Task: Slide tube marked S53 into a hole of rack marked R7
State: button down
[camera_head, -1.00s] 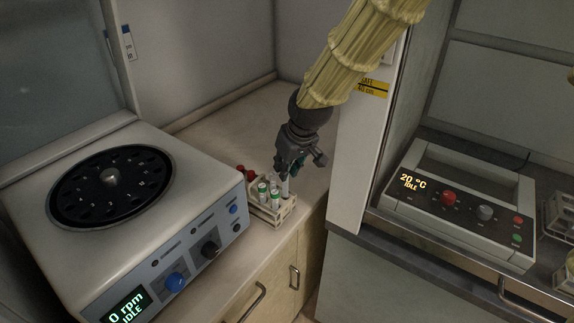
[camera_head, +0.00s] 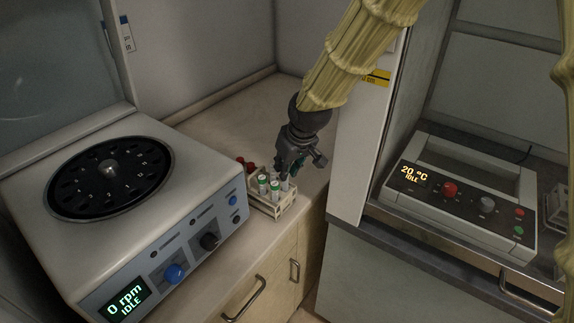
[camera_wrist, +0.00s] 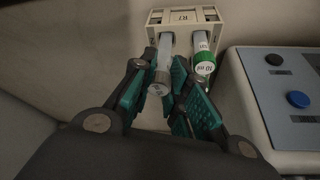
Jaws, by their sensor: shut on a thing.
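My gripper (camera_wrist: 163,92) is shut on a clear tube (camera_wrist: 165,50) with a pale, greyish cap; the cap's marking is too small to read. The rack (camera_wrist: 183,16), labelled R7, stands beyond the fingers in the wrist view. The held tube's far end reaches the rack's left hole; how deep it sits I cannot tell. A green-capped tube (camera_wrist: 203,62) stands in the hole to its right. In the head view my gripper (camera_head: 285,172) is over the right side of the wooden rack (camera_head: 268,207), partly hiding the held tube.
The centrifuge (camera_head: 215,163) stands close on the left of the rack, showing 0 rpm. Red-capped items (camera_head: 246,164) are behind the rack. A heater unit (camera_head: 465,215) showing 20 °C is to the right, past a white wall post. The counter behind is clear.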

jog(key=shift+f+b, duration=0.5)
jog(key=shift+f, duration=0.75)
dwell(0.3)
jog(key=c, duration=1.3)
grip_release()
jog(key=shift+r, duration=0.1)
